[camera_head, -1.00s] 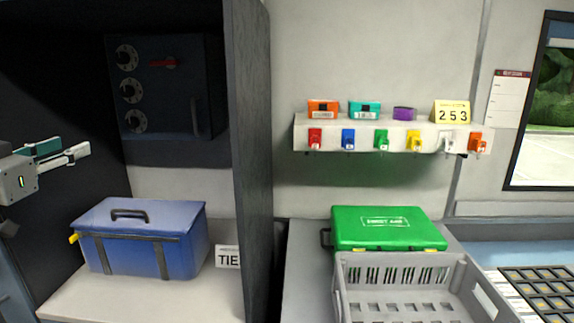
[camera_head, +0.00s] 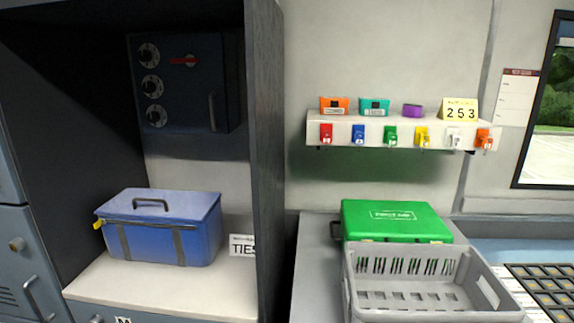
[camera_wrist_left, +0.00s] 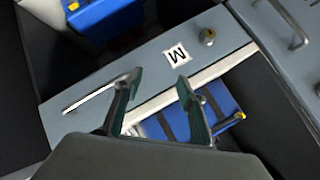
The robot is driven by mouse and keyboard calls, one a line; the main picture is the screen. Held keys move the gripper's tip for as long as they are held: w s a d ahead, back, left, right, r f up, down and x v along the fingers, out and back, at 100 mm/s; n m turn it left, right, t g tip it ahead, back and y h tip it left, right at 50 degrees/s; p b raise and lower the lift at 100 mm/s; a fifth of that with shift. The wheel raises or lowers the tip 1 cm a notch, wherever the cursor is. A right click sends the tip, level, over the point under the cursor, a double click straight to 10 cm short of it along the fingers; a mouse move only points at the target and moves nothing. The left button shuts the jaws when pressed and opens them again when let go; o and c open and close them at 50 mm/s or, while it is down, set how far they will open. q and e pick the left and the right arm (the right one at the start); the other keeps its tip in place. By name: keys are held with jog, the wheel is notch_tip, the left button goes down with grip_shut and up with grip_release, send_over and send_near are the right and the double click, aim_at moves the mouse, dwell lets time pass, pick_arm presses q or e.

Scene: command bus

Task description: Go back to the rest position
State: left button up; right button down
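My left gripper (camera_wrist_left: 158,78) is in its wrist view, with its two fingers spread apart and nothing between them. It is outside the head view. Below it in the wrist view is a grey-blue drawer front with an "M" label (camera_wrist_left: 177,54) and a round knob (camera_wrist_left: 207,37). My right gripper is in neither view.
A blue box (camera_head: 160,232) sits on the white shelf at left, below a dark safe (camera_head: 185,85) with dials. A grey crate (camera_head: 420,311) and green first aid case (camera_head: 395,222) stand on the counter. A key rack (camera_head: 400,143) hangs on the wall.

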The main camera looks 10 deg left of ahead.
pick_arm(q)
jog(key=s+d+f+m+g, duration=0.2)
jog(key=s+d+f+g, duration=0.1)
jog(key=s+d+f, duration=0.55)
jog(key=d+f+n+t+h, duration=0.1)
jog(key=d+f+t+h, duration=0.1)
jog(key=d+f, duration=0.4)
jog(key=w+d+f+n+t+h, duration=0.1)
jog(key=d+f+h, duration=0.4)
jog(key=d, duration=0.6)
jog(key=shift+w+f+t, duration=0.2)
jog(key=shift+f+t, duration=0.3)
jog(key=shift+f, duration=0.25)
